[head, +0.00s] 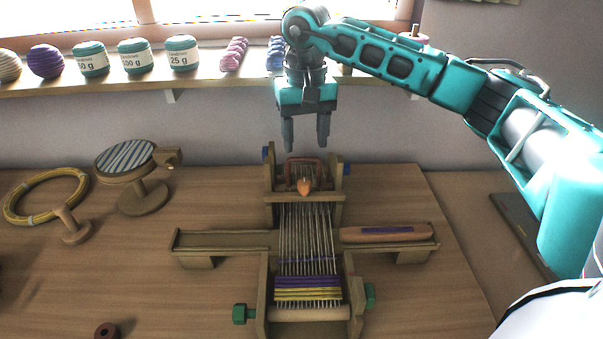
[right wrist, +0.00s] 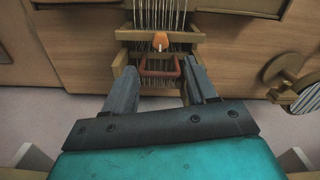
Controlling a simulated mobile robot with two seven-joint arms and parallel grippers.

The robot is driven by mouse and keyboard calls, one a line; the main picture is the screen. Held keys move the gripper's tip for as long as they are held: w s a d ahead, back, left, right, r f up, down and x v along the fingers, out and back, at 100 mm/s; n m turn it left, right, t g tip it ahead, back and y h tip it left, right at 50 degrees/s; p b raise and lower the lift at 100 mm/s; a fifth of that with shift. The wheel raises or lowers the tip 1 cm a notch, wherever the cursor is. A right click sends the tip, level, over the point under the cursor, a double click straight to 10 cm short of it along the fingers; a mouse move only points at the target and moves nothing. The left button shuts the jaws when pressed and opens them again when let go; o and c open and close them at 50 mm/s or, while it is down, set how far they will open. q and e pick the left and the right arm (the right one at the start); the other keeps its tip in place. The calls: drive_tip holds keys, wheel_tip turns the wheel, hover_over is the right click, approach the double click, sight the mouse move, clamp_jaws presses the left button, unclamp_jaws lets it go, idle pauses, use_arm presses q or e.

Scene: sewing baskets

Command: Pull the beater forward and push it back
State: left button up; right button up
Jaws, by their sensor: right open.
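A wooden table loom (head: 358,300) stands on the table with pale warp threads running front to back. Its beater seems to be the wooden crossbar (head: 327,197) over the threads, with an orange knob (head: 304,187) at its middle. The beater is toward the back of the loom; the knob also shows in the right wrist view (right wrist: 160,40). My right gripper (head: 306,146) is open and empty, pointing down above the loom's back end. It is apart from the knob. In the right wrist view a reddish-brown loop (right wrist: 160,73) appears between its fingers. My left gripper is out of view.
A shuttle (head: 385,233) lies in the loom's right side tray; the left tray (head: 222,239) looks empty. Yellow and purple weaving (head: 307,288) is at the front. A round striped stand (head: 125,160) and a yellow hoop (head: 45,195) are at left. A yarn shelf (head: 120,83) runs behind.

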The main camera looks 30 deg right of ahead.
sight(305, 183)
wheel_tip(305, 183, down, 10)
drive_tip(key=shift+f, duration=0.15)
idle(0.3)
clamp_jaws()
idle(0.4)
